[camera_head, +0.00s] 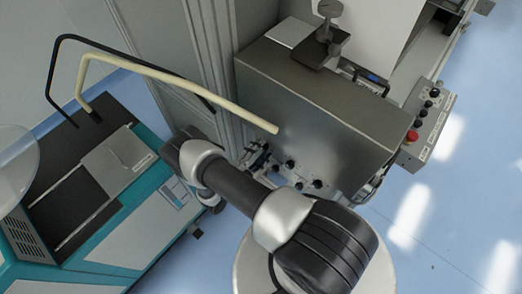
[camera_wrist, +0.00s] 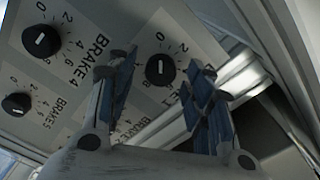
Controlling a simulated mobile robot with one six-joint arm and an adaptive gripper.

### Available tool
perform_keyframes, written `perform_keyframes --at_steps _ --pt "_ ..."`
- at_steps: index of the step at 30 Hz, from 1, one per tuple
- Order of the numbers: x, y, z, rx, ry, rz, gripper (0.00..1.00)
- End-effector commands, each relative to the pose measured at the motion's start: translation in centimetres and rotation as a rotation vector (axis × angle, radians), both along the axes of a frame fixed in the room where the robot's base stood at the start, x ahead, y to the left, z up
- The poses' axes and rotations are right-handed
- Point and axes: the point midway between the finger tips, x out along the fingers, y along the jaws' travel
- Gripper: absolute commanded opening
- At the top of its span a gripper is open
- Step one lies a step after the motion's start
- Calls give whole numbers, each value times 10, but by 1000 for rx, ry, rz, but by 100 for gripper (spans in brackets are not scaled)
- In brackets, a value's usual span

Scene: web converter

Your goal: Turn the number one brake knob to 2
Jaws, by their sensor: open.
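The brake knob (camera_wrist: 160,69) nearest my gripper is round and black with a white pointer line. Its line points up in the wrist view, towards the 0 on its dial; the 2 lies up and to the right. Its label, partly hidden by the right finger, seems to end in 1. My gripper (camera_wrist: 161,77) is open and empty, its blue-padded fingers to the left and right of this knob in the picture. Whether they touch it, I cannot tell. In the head view, my arm hides much of the gripper at the machine's front panel (camera_head: 303,178).
The Brake 4 knob (camera_wrist: 40,40) and another black knob (camera_wrist: 16,104) sit to the left on the same panel. A grey metal cabinet (camera_head: 320,110) rises above the panel. A control box (camera_head: 428,120) with a red button stands right. A teal machine (camera_head: 150,225) stands left.

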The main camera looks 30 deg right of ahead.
Motion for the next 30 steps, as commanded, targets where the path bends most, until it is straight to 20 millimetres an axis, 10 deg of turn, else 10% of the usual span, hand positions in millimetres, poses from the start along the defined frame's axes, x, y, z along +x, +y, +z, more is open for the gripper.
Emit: perform_keyframes --at_steps 10,30 --pt "2 -4 0 0 0 1 47" --pt "1 -4 0 0 0 1 3"
